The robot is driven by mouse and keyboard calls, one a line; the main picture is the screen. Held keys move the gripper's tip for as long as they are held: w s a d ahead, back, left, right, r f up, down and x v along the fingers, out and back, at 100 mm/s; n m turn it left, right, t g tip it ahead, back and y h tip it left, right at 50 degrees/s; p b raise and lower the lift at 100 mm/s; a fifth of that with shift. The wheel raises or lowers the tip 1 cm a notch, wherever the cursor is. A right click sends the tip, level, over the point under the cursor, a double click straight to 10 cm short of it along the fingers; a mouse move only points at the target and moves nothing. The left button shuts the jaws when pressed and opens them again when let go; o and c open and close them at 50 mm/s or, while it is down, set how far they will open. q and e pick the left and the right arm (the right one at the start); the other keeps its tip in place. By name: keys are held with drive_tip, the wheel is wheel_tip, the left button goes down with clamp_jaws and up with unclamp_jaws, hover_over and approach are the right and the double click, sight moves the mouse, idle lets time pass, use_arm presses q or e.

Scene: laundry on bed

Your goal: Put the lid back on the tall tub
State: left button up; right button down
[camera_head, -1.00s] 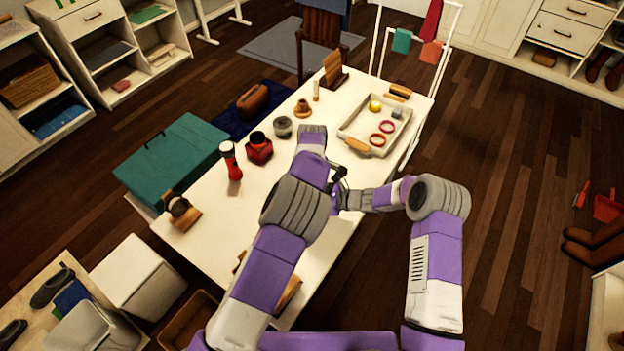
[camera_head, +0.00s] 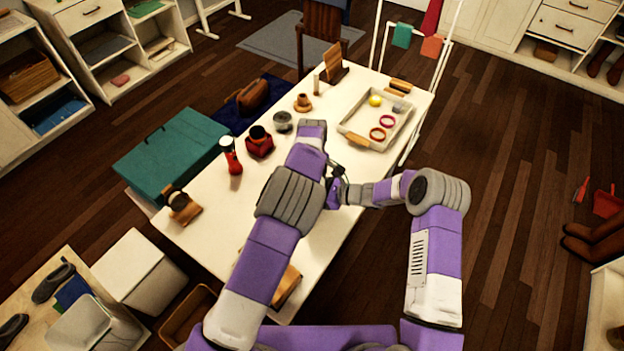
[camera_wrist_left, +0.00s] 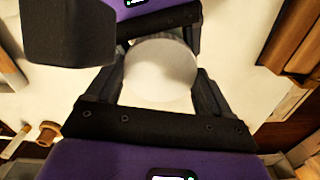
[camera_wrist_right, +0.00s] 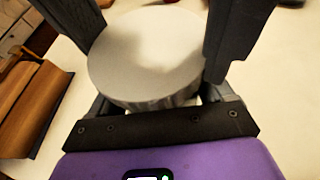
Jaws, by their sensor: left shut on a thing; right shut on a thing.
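A pale round lid (camera_wrist_right: 145,50) with a ridged side sits between the fingers of my right gripper (camera_wrist_right: 155,45), shut on it. In the left wrist view a pale round top (camera_wrist_left: 160,70) shows between the fingers of my left gripper (camera_wrist_left: 160,75), which appears shut on the tall tub. The tub's body is mostly hidden there, and I cannot tell whether lid and tub touch. In the head view my right gripper (camera_head: 335,188) is over the middle of the table, close to my left one, and my left arm hides the held things.
The white table (camera_head: 215,205) carries a red flashlight (camera_head: 231,158), a red pot (camera_head: 259,142), a grey jar (camera_head: 283,122) and a wooden stand (camera_head: 183,207). A shallow tray (camera_head: 352,130) with rings and a yellow ball is at the far right. The front-left tabletop has free room.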

use_arm(q)
drive_tip(key=shift+m, duration=0.6)
drive_tip(key=o, duration=1)
drive_tip(key=shift+o, duration=0.2)
drive_tip(key=shift+r, duration=2.25)
wheel_tip(320, 180, up, 12)
